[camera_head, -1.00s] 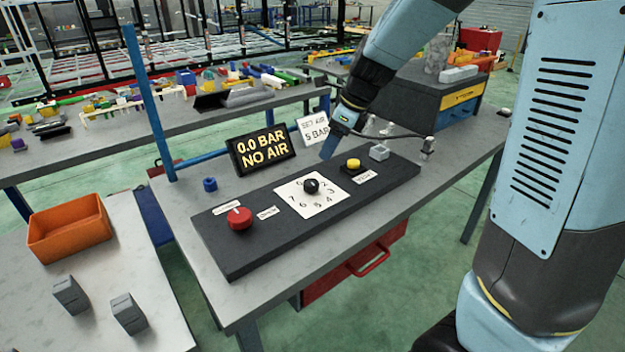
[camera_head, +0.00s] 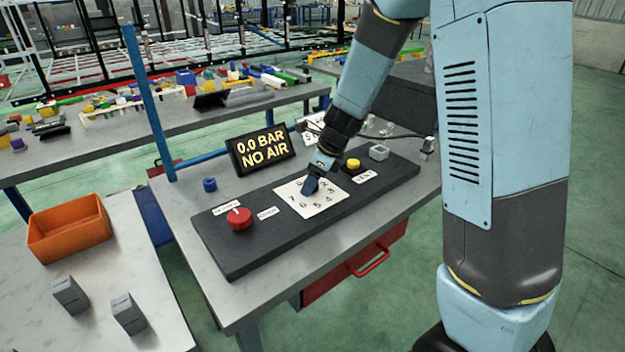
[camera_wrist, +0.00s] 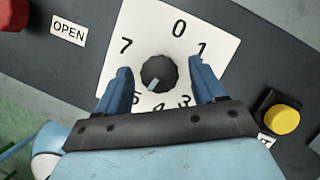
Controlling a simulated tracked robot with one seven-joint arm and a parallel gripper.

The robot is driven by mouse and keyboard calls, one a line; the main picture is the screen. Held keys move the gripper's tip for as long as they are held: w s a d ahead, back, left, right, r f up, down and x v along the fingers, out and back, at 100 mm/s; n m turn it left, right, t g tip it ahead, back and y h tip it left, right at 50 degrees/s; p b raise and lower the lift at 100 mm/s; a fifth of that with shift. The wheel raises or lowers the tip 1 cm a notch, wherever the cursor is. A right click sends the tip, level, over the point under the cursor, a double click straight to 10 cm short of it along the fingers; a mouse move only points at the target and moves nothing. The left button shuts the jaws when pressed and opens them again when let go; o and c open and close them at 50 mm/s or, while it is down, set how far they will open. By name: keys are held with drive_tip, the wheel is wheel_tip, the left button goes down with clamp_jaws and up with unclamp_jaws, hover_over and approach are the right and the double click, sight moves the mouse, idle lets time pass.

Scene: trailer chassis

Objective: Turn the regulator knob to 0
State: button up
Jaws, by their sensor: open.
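The black regulator knob (camera_wrist: 159,73) sits in the middle of a white dial plate (camera_wrist: 140,30) in the wrist view. Its light pointer mark faces the lower left, toward the numbers at the lower edge; the 0 is at the top. My gripper (camera_wrist: 163,85) is open, with one blue finger on each side of the knob and a visible gap to it on both sides. In the head view my gripper (camera_head: 311,184) is over the dial plate (camera_head: 322,204) and hides the knob. A display (camera_head: 262,151) reads 0.0 BAR NO AIR.
On the black panel (camera_head: 265,250), a red knob (camera_head: 239,218) stands left and a yellow button (camera_head: 353,164) right of the dial. A small grey block (camera_head: 379,152) is at the panel's right end. A sign behind is partly hidden by my arm.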

drive_tip(key=shift+c, duration=0.4)
drive_tip(key=c, duration=1)
